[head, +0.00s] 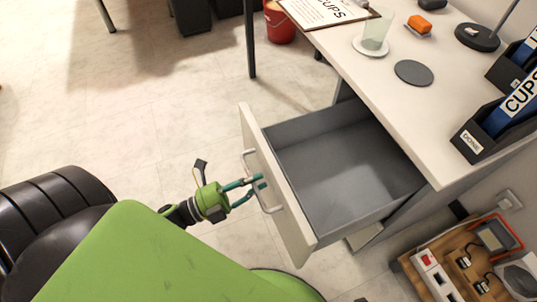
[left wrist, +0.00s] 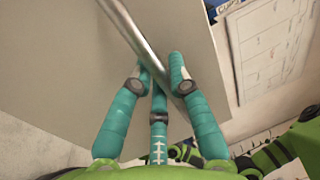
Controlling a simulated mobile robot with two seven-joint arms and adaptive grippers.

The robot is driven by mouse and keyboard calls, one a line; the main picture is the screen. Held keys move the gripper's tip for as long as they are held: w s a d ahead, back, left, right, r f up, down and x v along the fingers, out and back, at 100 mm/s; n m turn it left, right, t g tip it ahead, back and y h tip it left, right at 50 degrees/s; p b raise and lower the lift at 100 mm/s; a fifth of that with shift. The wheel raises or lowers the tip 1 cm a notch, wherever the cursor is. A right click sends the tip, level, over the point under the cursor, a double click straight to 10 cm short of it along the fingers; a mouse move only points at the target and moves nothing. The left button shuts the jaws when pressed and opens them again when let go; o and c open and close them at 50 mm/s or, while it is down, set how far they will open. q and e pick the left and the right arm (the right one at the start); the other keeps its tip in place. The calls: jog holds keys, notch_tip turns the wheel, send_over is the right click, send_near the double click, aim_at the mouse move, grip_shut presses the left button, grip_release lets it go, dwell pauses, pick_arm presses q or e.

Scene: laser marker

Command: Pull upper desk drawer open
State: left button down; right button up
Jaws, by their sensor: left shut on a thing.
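The upper desk drawer (head: 340,160) is pulled well out of the white desk (head: 385,75). Its grey inside is empty. A metal bar handle (head: 262,185) runs along its white front (head: 275,185). My left gripper (head: 258,183) is shut on this handle, with its teal fingers around the bar. In the left wrist view, the handle (left wrist: 140,45) passes between the fingertips (left wrist: 165,75), with the drawer front (left wrist: 75,60) behind. My right gripper is not in view.
On the desk are a clipboard (head: 325,8), a glass (head: 375,35), a grey disc (head: 413,72), an orange object (head: 420,24) and black file holders (head: 485,130). A wooden board with electrical parts (head: 425,275) lies at lower right. A red bucket (head: 280,25) stands behind.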

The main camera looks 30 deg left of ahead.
pick_arm(q)
jog(key=v, duration=0.3)
jog(key=shift+r, duration=0.3)
jog(key=c, duration=1.2)
grip_release()
jog(key=shift+o, duration=0.2)
jog(key=shift+s, duration=0.1)
